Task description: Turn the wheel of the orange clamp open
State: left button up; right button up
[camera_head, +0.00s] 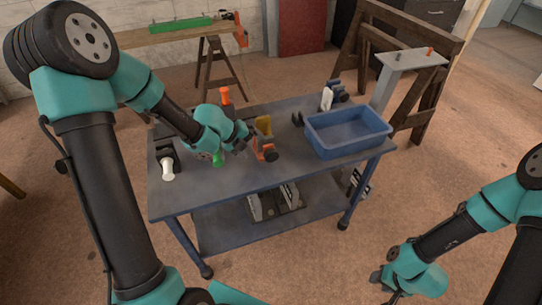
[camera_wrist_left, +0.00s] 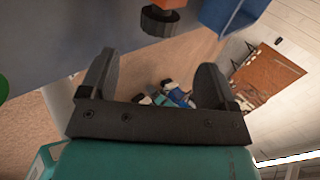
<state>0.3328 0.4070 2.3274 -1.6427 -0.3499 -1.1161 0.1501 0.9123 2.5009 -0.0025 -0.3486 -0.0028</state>
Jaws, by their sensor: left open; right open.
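The orange clamp (camera_head: 262,143) stands on the blue-grey bench, with a yellow part (camera_head: 264,125) at its top. Its dark wheel (camera_head: 271,156) faces the front; the wheel (camera_wrist_left: 160,20) also shows at the top of the left wrist view, below a bit of orange body (camera_wrist_left: 168,4). My left gripper (camera_head: 247,140) is just left of the clamp; in the left wrist view its fingers (camera_wrist_left: 155,82) are apart with nothing between them, and the wheel lies beyond the tips, apart from them. My right gripper (camera_head: 384,286) is low at the right, off the bench, empty.
An orange-topped item (camera_head: 225,95), a green item (camera_head: 218,159) and a white-ended black item (camera_head: 167,170) are at the left. The front middle is clear.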

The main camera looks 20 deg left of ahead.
aim_at(265, 154)
pick_arm(q)
jog(key=x, duration=1.1)
jog(key=c, duration=0.9)
jog(key=shift+s, duration=0.1)
jog(key=shift+t+h, duration=0.9)
jog(key=shift+h, duration=0.1)
